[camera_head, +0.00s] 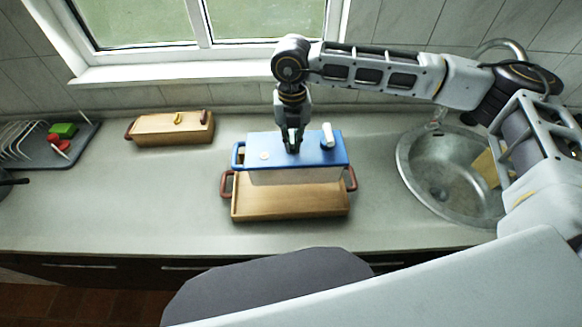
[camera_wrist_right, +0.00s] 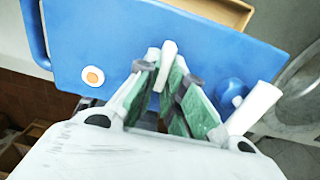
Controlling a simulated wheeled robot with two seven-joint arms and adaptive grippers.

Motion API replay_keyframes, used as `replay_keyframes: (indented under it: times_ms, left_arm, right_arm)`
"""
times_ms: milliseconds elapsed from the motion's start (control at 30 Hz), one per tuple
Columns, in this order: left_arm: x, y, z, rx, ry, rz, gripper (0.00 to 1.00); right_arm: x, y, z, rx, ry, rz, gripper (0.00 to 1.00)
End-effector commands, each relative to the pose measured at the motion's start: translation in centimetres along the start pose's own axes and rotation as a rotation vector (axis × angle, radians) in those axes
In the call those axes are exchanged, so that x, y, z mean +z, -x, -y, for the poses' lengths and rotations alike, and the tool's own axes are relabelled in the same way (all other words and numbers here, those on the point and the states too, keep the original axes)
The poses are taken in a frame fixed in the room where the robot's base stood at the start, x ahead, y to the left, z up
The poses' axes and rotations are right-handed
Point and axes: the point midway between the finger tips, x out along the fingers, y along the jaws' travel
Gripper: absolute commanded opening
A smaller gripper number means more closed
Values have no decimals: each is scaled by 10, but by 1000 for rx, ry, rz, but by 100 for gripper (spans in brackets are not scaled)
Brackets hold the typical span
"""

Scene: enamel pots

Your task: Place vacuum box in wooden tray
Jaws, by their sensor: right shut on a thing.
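The vacuum box (camera_head: 318,152) has a blue lid with a blue side handle and a pale body. It is over the back half of the wooden tray (camera_head: 290,206), which has reddish-brown handles at both ends. I cannot tell whether the box touches the tray floor. My right gripper (camera_head: 292,148) points down and is shut on the box at the middle of its lid. In the right wrist view the green-padded fingers (camera_wrist_right: 172,92) close around a white piece on the blue lid (camera_wrist_right: 110,40). My left gripper is not in view.
A dish rack (camera_head: 45,150) with green and red items is at the far left. A round sink (camera_head: 440,180) is on the right. The counter in front of the wooden box is clear.

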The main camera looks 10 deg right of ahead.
Motion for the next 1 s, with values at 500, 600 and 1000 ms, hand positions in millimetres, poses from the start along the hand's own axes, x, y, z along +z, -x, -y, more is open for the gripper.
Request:
replay_keyframes:
  times_ms: [500, 600, 1000]
  left_arm:
    - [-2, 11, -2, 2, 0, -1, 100]
    - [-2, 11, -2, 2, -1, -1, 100]
    - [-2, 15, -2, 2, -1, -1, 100]
  right_arm:
    - [1, -47, 0, 0, 0, 3, 0]
    - [1, -47, 0, 1, 0, 3, 0]
    - [0, -61, 0, -1, 0, 0, 0]
